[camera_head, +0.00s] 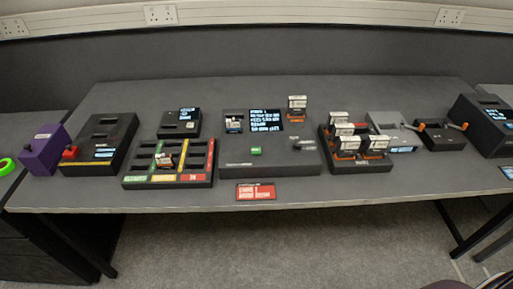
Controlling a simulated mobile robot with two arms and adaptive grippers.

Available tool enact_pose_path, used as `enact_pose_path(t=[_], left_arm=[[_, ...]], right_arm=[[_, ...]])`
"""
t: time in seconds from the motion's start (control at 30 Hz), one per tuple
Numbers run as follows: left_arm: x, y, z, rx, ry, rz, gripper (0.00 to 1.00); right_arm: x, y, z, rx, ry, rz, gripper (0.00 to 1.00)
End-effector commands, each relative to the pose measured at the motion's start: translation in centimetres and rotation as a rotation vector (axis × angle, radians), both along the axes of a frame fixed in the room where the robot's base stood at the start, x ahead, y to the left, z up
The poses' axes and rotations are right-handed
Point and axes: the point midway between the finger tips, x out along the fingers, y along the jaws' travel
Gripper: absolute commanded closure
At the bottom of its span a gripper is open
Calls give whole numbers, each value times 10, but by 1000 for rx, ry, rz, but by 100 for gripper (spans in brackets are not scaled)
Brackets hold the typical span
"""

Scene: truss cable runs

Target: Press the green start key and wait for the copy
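The green start key (256,151) sits on the front of a wide dark copy station (285,160) in the middle of the table. A lit screen (265,120) on the station shows lines of white text, too small to read. A small white-labelled card or drive (234,124) stands at the station's left. Another white-labelled piece (297,103) with an orange base stands behind its right side. Whether the key is pressed cannot be told. Neither of my grippers is in view.
A sorting tray (168,179) with green, yellow and red lanes stands left of the station. A dark rack (360,166) of white-labelled pieces stands right. A red label card (256,192) lies by the front edge. Several other devices, including a purple box (43,157), fill both ends.

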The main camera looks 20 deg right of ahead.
Motion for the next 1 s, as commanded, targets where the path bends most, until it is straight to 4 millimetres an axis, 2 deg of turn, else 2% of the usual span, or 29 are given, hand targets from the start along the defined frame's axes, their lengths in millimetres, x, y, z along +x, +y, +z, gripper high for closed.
enact_pose_path(t=[0.27, 0.67, 1.0], left_arm=[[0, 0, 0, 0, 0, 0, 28], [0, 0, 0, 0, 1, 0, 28], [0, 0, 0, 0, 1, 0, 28]], right_arm=[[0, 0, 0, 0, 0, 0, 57], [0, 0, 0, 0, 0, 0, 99], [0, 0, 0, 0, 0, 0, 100]])
